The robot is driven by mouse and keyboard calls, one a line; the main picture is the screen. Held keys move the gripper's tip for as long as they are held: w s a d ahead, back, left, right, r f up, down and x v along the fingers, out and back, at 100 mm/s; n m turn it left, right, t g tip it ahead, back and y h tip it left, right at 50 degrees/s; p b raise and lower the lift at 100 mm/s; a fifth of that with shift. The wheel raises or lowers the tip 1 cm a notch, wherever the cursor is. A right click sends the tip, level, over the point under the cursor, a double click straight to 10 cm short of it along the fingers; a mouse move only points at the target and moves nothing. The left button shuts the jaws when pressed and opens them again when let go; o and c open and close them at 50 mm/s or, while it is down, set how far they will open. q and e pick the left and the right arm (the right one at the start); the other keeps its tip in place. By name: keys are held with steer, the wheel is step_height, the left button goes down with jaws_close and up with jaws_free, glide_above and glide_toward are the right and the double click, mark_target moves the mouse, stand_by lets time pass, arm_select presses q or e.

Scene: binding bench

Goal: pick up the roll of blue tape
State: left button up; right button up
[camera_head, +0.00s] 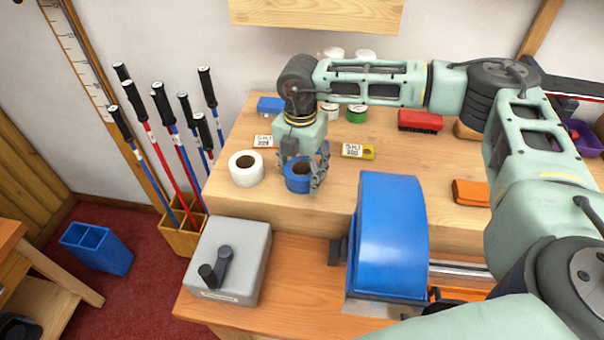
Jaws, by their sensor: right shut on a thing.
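The roll of blue tape (297,182) stands on the wooden bench top with its hole facing up. My right gripper (303,176) reaches down over it from above and is shut on it, with fingers at its sides. Part of the roll is hidden behind the fingers. I cannot tell whether the roll touches the bench or is slightly lifted. A roll of white tape (240,174) lies just to the left, apart from the blue one. My left gripper is not in view.
A yellow box (366,152) with a label lies right of the gripper. A blue machine (390,235) and a grey box with a crank (232,262) stand in front. A red brush (420,121) lies at the back right. Ski poles (175,150) stand at the left.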

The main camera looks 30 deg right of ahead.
steer(key=shift+r, duration=0.15)
steer(key=shift+c, duration=0.3)
steer(key=shift+r, duration=0.25)
steer(key=r, duration=0.1)
steer(key=r+b, duration=0.2)
steer(key=shift+s+d+r, duration=0.2)
steer(key=shift+d+r, duration=0.1)
steer(key=shift+d, duration=0.05)
steer(key=s+d+r+b, duration=0.2)
steer(key=s+d+r, duration=0.4)
steer(key=s+d, duration=0.1)
steer(key=shift+s+d+r+b, duration=0.2)
steer(key=shift+d+r+b, duration=0.15)
steer(key=shift+d, duration=0.2)
